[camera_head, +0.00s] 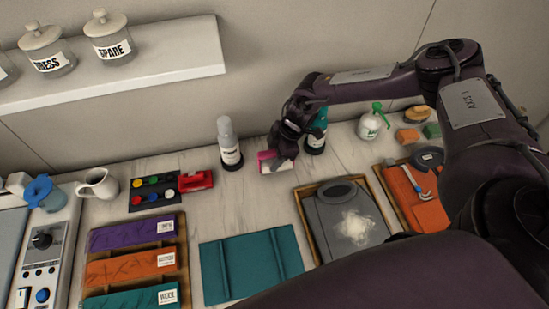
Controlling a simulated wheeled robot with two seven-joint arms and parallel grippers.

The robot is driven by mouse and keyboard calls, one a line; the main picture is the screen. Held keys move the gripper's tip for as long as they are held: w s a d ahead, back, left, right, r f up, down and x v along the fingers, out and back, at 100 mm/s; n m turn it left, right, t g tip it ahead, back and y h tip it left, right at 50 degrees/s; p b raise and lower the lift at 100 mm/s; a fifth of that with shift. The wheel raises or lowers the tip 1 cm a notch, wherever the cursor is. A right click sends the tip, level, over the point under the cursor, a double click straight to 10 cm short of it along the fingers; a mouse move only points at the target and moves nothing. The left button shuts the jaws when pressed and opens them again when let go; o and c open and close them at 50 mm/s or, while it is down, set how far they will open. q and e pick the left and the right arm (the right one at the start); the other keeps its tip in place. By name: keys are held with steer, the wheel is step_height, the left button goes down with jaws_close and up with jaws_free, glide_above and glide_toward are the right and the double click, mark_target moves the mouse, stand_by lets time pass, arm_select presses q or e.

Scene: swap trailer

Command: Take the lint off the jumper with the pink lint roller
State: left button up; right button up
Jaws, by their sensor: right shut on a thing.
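My right gripper (281,159) is at the back middle of the counter, shut on the pink lint roller (266,156). The fingers hide part of the roller. Its pink part and a whitish part below show, and I cannot tell whether it touches the counter. The dark grey jumper (329,231) lies folded in a wooden-rimmed tray to the right and nearer. A patch of white lint (356,227) sits on its middle. My left gripper is not in view.
A grey-topped bottle (228,142) stands left of the gripper and a teal bottle (317,134) close at its right. A teal cloth (250,263) lies in front. An orange garment tray (415,200) is right of the jumper. Bare counter lies between roller and teal cloth.

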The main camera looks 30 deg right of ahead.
step_height(320, 180, up, 20)
steer(key=b, duration=0.4)
steer(key=shift+r+b, duration=0.25)
steer(key=shift+b, duration=0.1)
